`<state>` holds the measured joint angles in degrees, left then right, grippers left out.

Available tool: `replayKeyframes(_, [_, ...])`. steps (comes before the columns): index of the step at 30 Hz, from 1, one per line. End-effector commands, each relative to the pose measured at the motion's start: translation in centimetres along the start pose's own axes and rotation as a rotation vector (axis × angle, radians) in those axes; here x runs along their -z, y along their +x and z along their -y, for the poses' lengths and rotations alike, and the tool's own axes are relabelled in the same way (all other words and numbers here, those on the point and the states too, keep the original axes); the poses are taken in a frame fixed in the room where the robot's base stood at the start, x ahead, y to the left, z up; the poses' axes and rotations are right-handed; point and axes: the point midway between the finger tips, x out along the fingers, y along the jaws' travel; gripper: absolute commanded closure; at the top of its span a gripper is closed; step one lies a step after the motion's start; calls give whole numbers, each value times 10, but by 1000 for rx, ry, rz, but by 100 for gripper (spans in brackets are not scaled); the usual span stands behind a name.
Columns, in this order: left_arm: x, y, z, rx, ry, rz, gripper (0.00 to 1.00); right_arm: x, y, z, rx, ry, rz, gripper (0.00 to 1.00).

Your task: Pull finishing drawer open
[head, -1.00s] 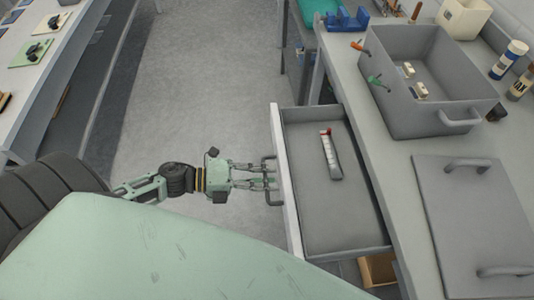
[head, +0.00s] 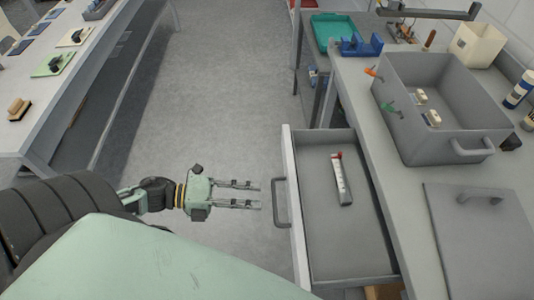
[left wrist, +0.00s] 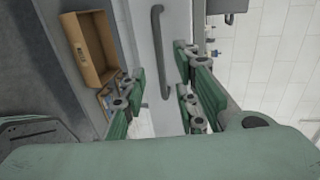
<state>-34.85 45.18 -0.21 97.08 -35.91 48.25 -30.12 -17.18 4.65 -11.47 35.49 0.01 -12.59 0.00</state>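The finishing drawer (head: 335,240) stands pulled out from the bench at the right of the head view. A small white tool with a red end (head: 342,180) lies in it. Its grey bar handle (head: 280,203) is on the front panel; the handle also shows in the left wrist view (left wrist: 160,55). My left gripper (head: 260,195) is open and empty, its fingers pointing at the handle with a small gap between. In the left wrist view its fingers (left wrist: 155,100) are spread apart. My right gripper is not in view.
A grey bin (head: 430,140) with small items and a lid (head: 480,240) with handles sit on the right bench. A second bench (head: 60,90) stands at the left. A cardboard box (left wrist: 90,50) shows in the left wrist view. The floor between the benches is clear.

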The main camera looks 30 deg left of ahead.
Motion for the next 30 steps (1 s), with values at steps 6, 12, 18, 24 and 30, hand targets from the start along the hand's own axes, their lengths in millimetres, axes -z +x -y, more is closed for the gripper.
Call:
replayKeyframes(6, [0,-38,-1,-2,-2,1,72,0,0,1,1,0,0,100])
replayKeyframes(12, [0,-50,0,-1,1,0,72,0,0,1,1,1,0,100])
replayKeyframes(18, [0,-50,0,0,1,0,72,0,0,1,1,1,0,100])
replayKeyframes(24, [0,-50,0,0,1,0,72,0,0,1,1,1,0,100])
replayKeyframes(30, [-2,-50,-2,-1,-7,10,72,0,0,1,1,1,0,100])
